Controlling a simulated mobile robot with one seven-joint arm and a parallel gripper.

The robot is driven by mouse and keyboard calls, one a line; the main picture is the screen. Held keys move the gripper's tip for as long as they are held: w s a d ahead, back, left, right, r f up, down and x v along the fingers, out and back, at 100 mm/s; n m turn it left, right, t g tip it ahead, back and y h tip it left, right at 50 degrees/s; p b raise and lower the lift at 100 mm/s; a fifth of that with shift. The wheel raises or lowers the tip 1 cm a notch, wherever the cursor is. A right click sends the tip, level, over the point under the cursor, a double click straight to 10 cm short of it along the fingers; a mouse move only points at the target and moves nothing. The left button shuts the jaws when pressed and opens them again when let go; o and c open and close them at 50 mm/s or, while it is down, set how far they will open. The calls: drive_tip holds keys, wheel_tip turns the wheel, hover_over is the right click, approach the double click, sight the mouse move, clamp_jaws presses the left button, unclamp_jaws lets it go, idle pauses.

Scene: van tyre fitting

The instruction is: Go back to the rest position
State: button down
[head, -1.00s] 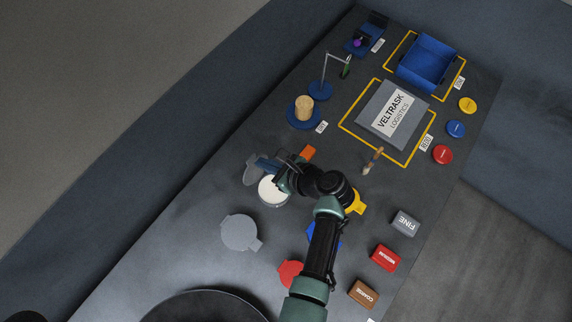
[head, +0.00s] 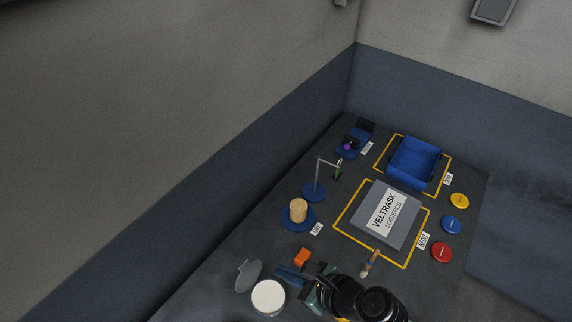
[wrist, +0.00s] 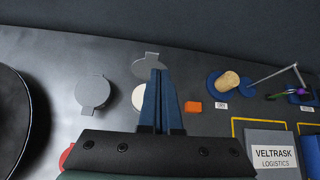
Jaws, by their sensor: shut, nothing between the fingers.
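My gripper (head: 284,276) is at the lower middle of the head view, its blue fingers together and empty. In the wrist view the gripper (wrist: 161,76) points away with both fingertips closed against each other. It is above the dark table (head: 262,235), between an open white pot (head: 268,297) and an orange block (head: 302,257). The pot is partly hidden behind the fingers in the wrist view. My arm fills the bottom edge of the head view and hides the table under it.
A grey VELTRASK board (head: 412,228) lies in a yellow outline. A blue bin (head: 414,163), a cork on a blue base (head: 298,211), a hook stand (head: 314,192), a brush (head: 370,263) and several coloured discs (head: 452,225) stand around. A wall (head: 250,165) runs along the left.

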drive_tip(key=w+d+r+n+t+h+b, duration=0.1)
drive_tip(key=w+r+n+t+h+b, duration=0.15)
drive_tip(key=w+r+n, duration=0.4)
drive_tip(key=w+r+n+t+h+b, duration=0.1)
drive_tip(key=w+r+n+t, duration=0.2)
drive_tip(key=r, duration=0.7)
drive_tip(key=w+d+r+n+t+h+b, duration=0.1)
drive_tip(key=w+r+n+t+h+b, duration=0.2)
drive_tip(key=r, duration=0.5)
drive_tip(key=s+r+n+t+b, duration=0.1)
drive_tip(key=s+r+n+t, duration=0.2)
drive_tip(key=r, duration=0.6)
drive_tip(key=s+r+n+t+b, duration=0.1)
drive_tip(key=r+n+t, duration=0.3)
drive_tip(key=r, duration=0.6)
drive_tip(key=s+a+r+n+t+h+b, duration=0.1)
drive_tip(key=s+r+n+t, duration=0.4)
drive_tip(key=s+r, duration=0.5)
drive_tip(key=shift+s+a+r+h, duration=0.35)
drive_tip(key=shift+s+r+h, duration=0.05)
drive_tip(key=shift+s+h, duration=0.05)
drive_tip(key=c, duration=1.5)
unclamp_jaws()
drive_tip(key=shift+w, duration=0.1)
drive_tip(key=shift+c, duration=0.2)
